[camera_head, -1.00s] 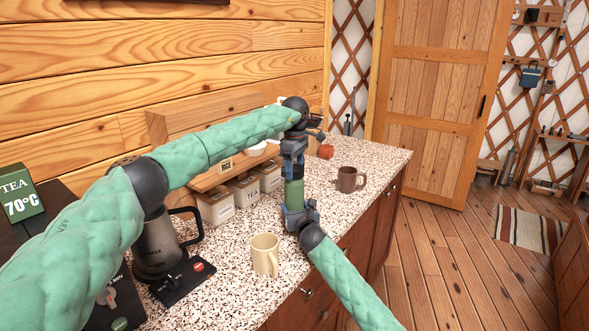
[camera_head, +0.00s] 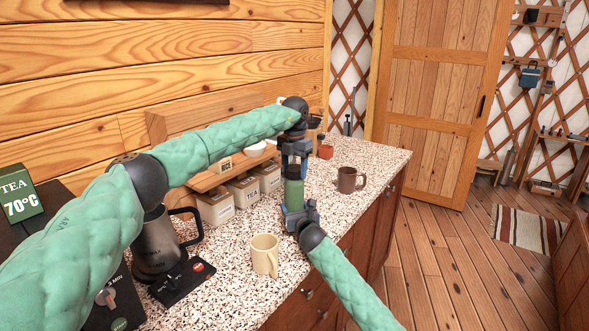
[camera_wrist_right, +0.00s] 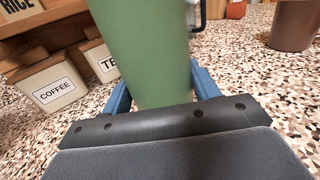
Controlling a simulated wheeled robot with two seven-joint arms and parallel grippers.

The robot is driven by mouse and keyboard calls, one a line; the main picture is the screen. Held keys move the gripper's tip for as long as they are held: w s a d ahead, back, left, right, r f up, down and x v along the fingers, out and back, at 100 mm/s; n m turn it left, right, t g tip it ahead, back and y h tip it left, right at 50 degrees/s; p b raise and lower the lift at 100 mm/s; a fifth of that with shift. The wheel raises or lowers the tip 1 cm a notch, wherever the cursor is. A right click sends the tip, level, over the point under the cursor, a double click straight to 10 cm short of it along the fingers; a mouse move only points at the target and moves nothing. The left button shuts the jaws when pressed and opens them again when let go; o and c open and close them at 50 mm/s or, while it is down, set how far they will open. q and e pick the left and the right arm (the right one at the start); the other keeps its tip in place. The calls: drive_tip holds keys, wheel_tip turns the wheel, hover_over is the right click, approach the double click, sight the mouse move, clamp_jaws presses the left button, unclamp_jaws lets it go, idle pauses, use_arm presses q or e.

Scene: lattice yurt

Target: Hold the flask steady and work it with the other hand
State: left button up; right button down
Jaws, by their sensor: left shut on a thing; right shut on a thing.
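The green flask (camera_head: 294,192) is held upright between my two grippers, above or on the speckled counter; I cannot tell if its base touches. My left gripper (camera_head: 294,160) is shut on its top from above and hides the cap. My right gripper (camera_head: 298,213) is shut around its lower part from the front right. In the right wrist view the flask (camera_wrist_right: 150,50) stands between the blue fingers of my right gripper (camera_wrist_right: 158,95), tilted a little in the picture.
A cream mug (camera_head: 265,255) stands at the counter's front, and a brown mug (camera_head: 347,180) is right of the flask. Labelled canisters (camera_head: 242,190) line the back under a wooden shelf. A kettle (camera_head: 155,250) stands at left. Free counter (camera_head: 232,240) lies between kettle and flask.

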sight(293, 167)
use_arm(q)
drive_tip(key=n, duration=0.5)
drive_tip(key=shift+w+n, duration=0.1)
drive_tip(key=shift+n, duration=0.2)
use_arm(e)
drive_tip(key=shift+a+r, duration=0.1)
drive_tip(key=shift+a, duration=0.05)
use_arm(q)
drive_tip(key=n, duration=0.5)
drive_tip(key=shift+a+r, duration=0.1)
drive_tip(key=n, duration=0.5)
drive_tip(key=shift+n, duration=0.4)
drive_tip(key=n, duration=0.6)
drive_tip(key=shift+r, duration=0.4)
drive_tip(key=shift+r, duration=0.3)
drive_tip(key=shift+r, duration=0.5)
drive_tip(key=shift+r, duration=1.95)
use_arm(e)
drive_tip(key=shift+c, duration=1.5)
unclamp_jaws()
